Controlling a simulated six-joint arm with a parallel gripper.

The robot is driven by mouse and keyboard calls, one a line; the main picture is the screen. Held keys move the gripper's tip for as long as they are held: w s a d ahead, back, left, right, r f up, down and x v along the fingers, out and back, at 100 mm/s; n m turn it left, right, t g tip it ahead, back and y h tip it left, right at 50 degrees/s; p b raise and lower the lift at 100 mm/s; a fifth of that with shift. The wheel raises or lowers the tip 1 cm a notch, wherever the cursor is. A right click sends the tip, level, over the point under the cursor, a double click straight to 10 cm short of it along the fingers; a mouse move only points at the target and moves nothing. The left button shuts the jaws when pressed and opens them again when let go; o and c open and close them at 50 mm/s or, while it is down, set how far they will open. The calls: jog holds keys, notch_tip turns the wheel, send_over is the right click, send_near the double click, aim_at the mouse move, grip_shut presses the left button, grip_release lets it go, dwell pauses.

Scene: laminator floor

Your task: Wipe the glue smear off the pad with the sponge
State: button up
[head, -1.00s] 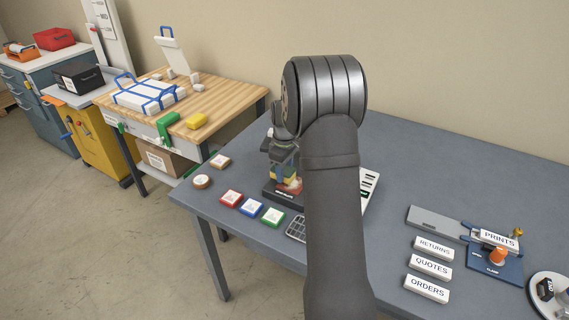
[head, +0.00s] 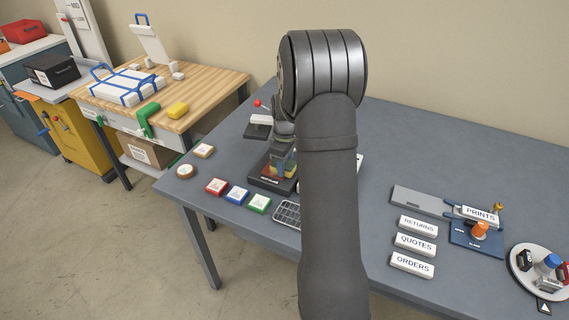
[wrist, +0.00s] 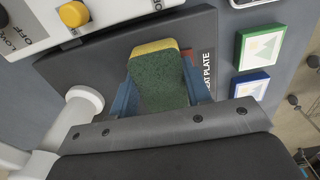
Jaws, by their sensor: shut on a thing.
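My gripper (wrist: 160,85) is shut on the sponge (wrist: 158,80), which has a dark green layer and a yellow one. Its blue fingers are on either side of the sponge in the wrist view. The sponge is over or on a dark plate (wrist: 90,70) whose label ends in "AT PLATE". A small red patch (wrist: 187,58) shows beside the sponge; most of what is under it is hidden, and I cannot see a glue smear. In the head view my gripper (head: 284,160) is at the dark plate (head: 262,182), partly behind my arm.
A white panel with a yellow knob (wrist: 74,14) borders the plate. The table (head: 400,140) is bare at the back right.

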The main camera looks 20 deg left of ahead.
jog(key=shift+a, duration=2.75)
jog(key=shift+d, duration=3.55)
jog(key=a, duration=0.5)
jog(key=shift+r, duration=0.1)
jog(key=shift+a, duration=1.15)
notch_tip(320, 180, up, 8)
